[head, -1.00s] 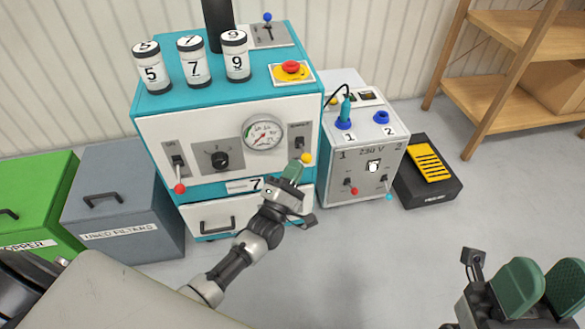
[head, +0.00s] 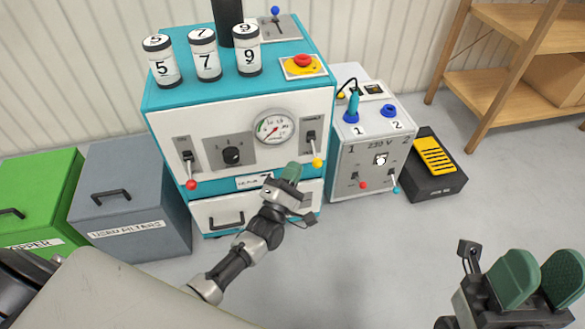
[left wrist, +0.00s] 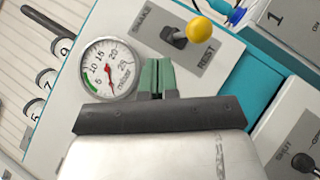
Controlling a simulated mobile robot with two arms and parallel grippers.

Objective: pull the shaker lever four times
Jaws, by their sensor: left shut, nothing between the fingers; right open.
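The shaker lever is the yellow-knobbed lever (head: 318,162) at the right of the teal-and-white machine's front. In the left wrist view its yellow knob (left wrist: 199,29) stands beside the printed word REST, with SHAKE at the plate's other end. My left gripper (head: 291,173) is shut and empty, just below and left of the knob in the head view, apart from it. In the left wrist view its green fingertips (left wrist: 157,76) are pressed together between gauge and lever. My right gripper (head: 538,278) is open and empty at the lower right, over the floor.
The machine front (head: 205,125) also carries a red-knobbed lever (head: 191,184), a black dial (head: 232,156) and a gauge (head: 274,127). Numbered canisters stand on top. A grey socket box (head: 345,185) stands close at the right. Grey and green bins are at the left.

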